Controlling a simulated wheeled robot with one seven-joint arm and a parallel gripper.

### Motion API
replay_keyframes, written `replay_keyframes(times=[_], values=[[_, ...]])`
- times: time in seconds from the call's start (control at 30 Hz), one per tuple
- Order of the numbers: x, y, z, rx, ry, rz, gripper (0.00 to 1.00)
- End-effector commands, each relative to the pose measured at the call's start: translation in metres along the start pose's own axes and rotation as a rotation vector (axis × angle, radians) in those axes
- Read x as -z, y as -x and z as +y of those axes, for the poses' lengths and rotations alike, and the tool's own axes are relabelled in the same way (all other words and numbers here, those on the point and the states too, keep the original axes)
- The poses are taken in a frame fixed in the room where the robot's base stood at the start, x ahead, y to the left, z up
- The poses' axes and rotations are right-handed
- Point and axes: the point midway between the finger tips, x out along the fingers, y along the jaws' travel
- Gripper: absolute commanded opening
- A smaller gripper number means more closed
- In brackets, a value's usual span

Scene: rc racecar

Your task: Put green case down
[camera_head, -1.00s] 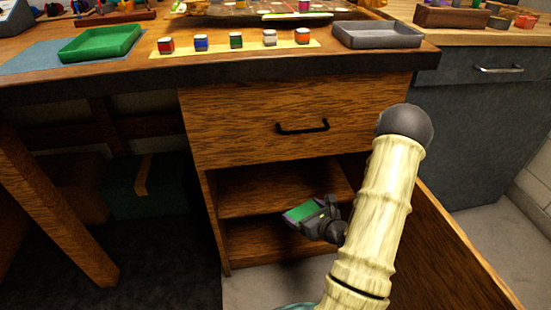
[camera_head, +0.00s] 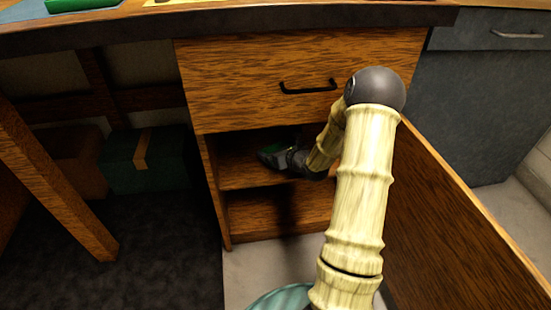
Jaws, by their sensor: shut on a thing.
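My gripper (camera_head: 271,158) is inside the open cabinet, above the middle shelf (camera_head: 240,178), in the shade under the drawer. It is shut on the green case (camera_head: 284,148), of which only a thin dark green sliver shows. The gripper and arm hide most of the case. I cannot tell whether the case touches the shelf.
The closed drawer (camera_head: 230,90) with its black handle (camera_head: 308,87) is just above my arm. The open cabinet door (camera_head: 440,220) stands to the right. The lower compartment (camera_head: 265,215) looks empty. A dark green box (camera_head: 145,165) stands on the floor at left.

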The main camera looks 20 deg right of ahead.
Motion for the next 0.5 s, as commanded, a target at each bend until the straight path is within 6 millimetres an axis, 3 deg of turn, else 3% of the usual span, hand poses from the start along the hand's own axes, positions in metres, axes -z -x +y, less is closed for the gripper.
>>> replay_keyframes(times=[0.4, 0.5], values=[[-0.004, -0.01, 0.0, 0.0, 0.0, -0.003, 0.71], [0.01, -0.016, 0.0, 0.001, -0.002, 0.0, 0.71]])
